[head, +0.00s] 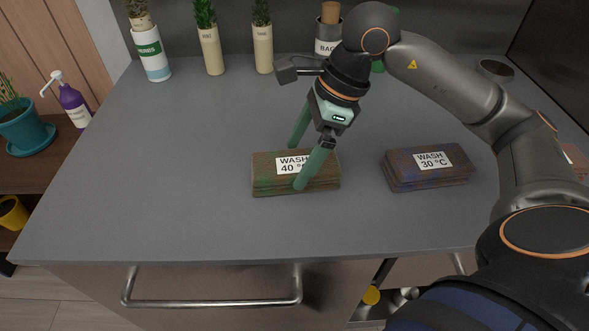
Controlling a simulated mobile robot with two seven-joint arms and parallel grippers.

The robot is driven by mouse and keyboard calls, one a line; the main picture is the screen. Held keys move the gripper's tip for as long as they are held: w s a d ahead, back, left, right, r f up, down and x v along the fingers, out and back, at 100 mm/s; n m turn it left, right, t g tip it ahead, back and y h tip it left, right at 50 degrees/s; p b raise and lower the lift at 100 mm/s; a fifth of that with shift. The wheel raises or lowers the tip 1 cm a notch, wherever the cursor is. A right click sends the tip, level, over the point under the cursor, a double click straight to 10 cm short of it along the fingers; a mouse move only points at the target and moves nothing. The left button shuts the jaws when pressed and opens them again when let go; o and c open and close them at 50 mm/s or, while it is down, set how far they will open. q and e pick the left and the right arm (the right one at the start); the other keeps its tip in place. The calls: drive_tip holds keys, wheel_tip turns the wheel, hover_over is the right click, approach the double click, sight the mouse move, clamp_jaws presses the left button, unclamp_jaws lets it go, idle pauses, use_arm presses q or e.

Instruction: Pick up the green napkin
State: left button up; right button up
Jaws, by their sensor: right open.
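The green napkin (265,179) lies folded on the grey counter, in a brownish-green pattern with a white "WASH 40 °C" label on top. My right gripper (296,166) is open, its two green fingers pointing down at this napkin. One finger is in front of the napkin and covers part of the label; the other ends near its back edge. I cannot tell whether the fingers touch the cloth. My left gripper is not in view.
A second folded napkin (429,176), bluish-brown and labelled "WASH 30 °C", lies to the right. Another labelled item (574,159) shows at the right edge. Pots with plants (211,55) stand along the back. The counter's left part is clear.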

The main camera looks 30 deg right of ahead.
drive_tip(key=shift+x, duration=1.35)
drive_tip(key=c, duration=1.1)
